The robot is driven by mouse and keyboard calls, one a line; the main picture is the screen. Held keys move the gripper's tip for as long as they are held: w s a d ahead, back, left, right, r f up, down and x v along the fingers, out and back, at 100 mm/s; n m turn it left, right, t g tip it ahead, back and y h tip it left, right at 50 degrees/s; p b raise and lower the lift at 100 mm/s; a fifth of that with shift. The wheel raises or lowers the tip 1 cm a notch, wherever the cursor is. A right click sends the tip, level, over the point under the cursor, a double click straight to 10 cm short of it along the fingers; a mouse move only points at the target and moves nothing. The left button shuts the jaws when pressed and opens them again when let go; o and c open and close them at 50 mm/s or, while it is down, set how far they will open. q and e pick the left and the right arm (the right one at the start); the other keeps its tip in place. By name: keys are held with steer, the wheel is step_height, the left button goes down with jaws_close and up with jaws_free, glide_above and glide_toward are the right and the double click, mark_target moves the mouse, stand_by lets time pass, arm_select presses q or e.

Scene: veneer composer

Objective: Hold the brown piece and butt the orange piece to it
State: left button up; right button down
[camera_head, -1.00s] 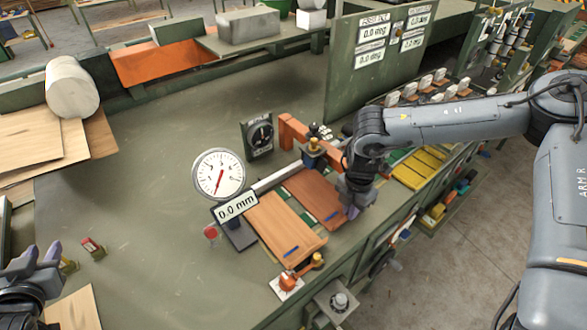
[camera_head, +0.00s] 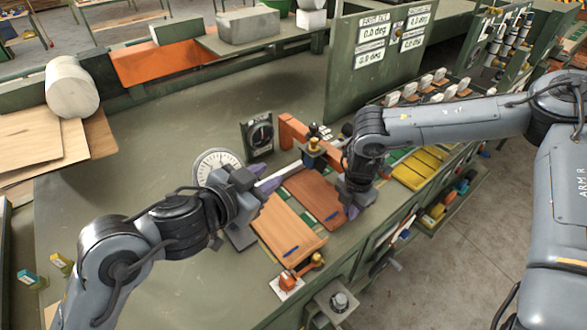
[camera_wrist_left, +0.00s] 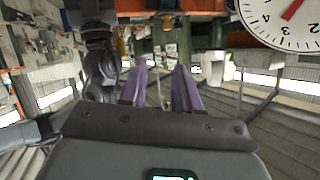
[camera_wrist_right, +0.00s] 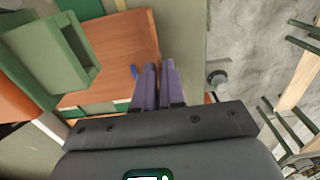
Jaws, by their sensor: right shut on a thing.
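The brown piece (camera_head: 315,195) lies flat on the bench on the right, with a blue mark near its front end. The orange piece (camera_head: 288,230) lies beside it on the left, also with a blue mark; a narrow gap separates them. My right gripper (camera_head: 351,208) is shut on the right edge of the brown piece, which also shows in the right wrist view (camera_wrist_right: 125,45). My left gripper (camera_head: 261,188) is open and empty, above the far left end of the orange piece. In the left wrist view its purple fingers (camera_wrist_left: 161,75) stand apart.
A second small dial (camera_head: 259,134) and an orange bracket (camera_head: 294,129) stand at the back. The bench left of centre is clear.

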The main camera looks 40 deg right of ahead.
arm_select(q)
steer(key=s+d+f+m+g+y, duration=0.1)
steer(key=s+d+f+g+y, duration=0.15)
steer(key=s+f, duration=0.25)
steer(key=g+y, duration=0.2)
steer(key=y, duration=0.3)
glide_toward(299, 257)
steer(key=shift+s+d+f+t, duration=0.2)
steer(key=shift+s+d+t, duration=0.05)
steer(key=shift+s+d, duration=0.1)
steer(key=shift+x, duration=4.35)
steer(key=shift+w+a+f, duration=0.1)
steer(key=shift+a, duration=0.1)
jaws_close()
steer(key=shift+w, duration=0.35)
